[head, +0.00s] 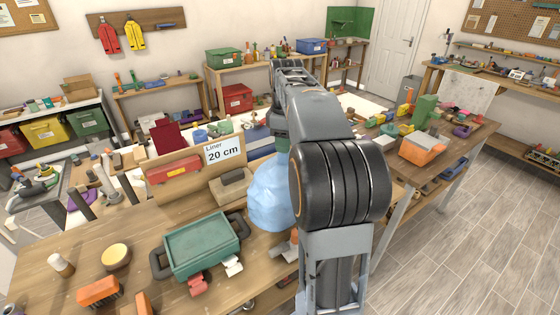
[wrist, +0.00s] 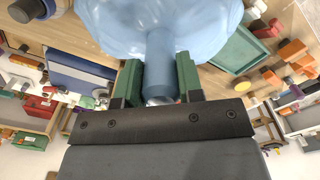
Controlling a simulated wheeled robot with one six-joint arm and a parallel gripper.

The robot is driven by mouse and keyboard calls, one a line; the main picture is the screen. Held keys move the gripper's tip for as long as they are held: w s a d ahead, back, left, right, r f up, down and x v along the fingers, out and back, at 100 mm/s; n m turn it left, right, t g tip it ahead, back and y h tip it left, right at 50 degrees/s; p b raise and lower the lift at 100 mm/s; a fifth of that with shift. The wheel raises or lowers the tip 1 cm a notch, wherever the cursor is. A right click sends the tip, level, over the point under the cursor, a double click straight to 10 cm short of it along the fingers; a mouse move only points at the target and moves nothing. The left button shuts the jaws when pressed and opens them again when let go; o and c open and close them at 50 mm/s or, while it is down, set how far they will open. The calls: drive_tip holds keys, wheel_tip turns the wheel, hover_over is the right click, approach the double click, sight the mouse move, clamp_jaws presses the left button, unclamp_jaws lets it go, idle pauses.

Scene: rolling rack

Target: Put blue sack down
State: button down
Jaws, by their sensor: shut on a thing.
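The blue sack (head: 270,194) is a pale blue, rounded bag at the middle of the head view, partly hidden behind my arm. It appears over or on the wooden table; contact with the top cannot be told. In the wrist view the sack (wrist: 165,22) fills the top, with its narrow neck (wrist: 161,65) running down between green fingers. My gripper (wrist: 160,82) is shut on that neck. In the head view my gripper is mostly hidden behind my own arm.
A green tray (head: 203,262) with dark handles stands left of the sack on the wooden table (head: 50,275). A grey-brown block (head: 232,186), a "Liner 20 cm" sign (head: 224,150) and a red case (head: 173,171) are behind. Orange brushes (head: 98,291) lie front left.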

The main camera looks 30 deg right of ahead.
sight(285, 156)
drive_tip(key=shift+f, duration=2.6)
drive_tip(key=c, duration=1.2)
unclamp_jaws()
drive_tip(key=shift+f, duration=0.1)
drive_tip(key=o, duration=0.4)
drive_tip(key=shift+o, duration=0.2)
